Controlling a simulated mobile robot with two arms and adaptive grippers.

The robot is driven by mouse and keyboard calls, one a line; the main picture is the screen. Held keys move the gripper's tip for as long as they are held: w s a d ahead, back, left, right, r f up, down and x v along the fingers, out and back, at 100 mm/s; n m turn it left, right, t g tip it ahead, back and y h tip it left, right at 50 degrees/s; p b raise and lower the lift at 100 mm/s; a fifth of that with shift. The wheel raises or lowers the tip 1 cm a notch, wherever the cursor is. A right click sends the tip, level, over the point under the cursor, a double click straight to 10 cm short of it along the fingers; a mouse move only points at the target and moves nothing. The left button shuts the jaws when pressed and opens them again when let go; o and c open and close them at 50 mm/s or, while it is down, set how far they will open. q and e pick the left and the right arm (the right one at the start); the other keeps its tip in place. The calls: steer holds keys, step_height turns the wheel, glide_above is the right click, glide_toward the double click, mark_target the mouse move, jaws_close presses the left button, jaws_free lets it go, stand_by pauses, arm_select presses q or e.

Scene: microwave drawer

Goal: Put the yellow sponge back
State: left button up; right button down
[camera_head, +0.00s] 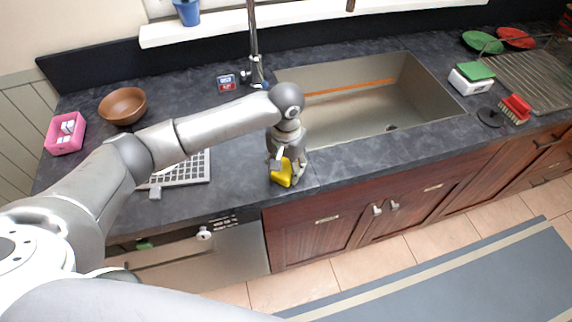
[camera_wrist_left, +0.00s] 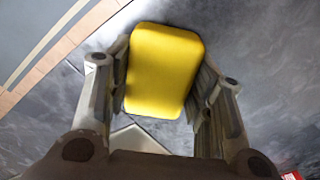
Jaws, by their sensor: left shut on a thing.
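The yellow sponge (camera_head: 281,177) is between the fingers of my left gripper (camera_head: 287,172), over the counter's front edge, left of the sink. In the left wrist view the yellow sponge (camera_wrist_left: 163,70) sits between both fingers of my left gripper (camera_wrist_left: 160,90), which is shut on it. I cannot tell whether the sponge touches the counter. My right gripper is not in view.
The metal sink (camera_head: 430,82) lies right of the gripper, with a tall faucet (camera_head: 254,50) behind. A grey rack (camera_head: 195,170) is left of the gripper. A brown bowl (camera_head: 122,105) and pink box (camera_head: 65,146) stand further left. A red brush (camera_head: 515,107) lies right of the sink.

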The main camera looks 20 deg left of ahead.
mark_target(286, 166)
arm_select(q)
steer(key=o, duration=0.9)
step_height(286, 166, up, 12)
steer(key=b, duration=0.2)
steer(key=shift+r+b, duration=0.15)
steer(key=shift+b, duration=0.15)
steer(key=shift+s, duration=0.1)
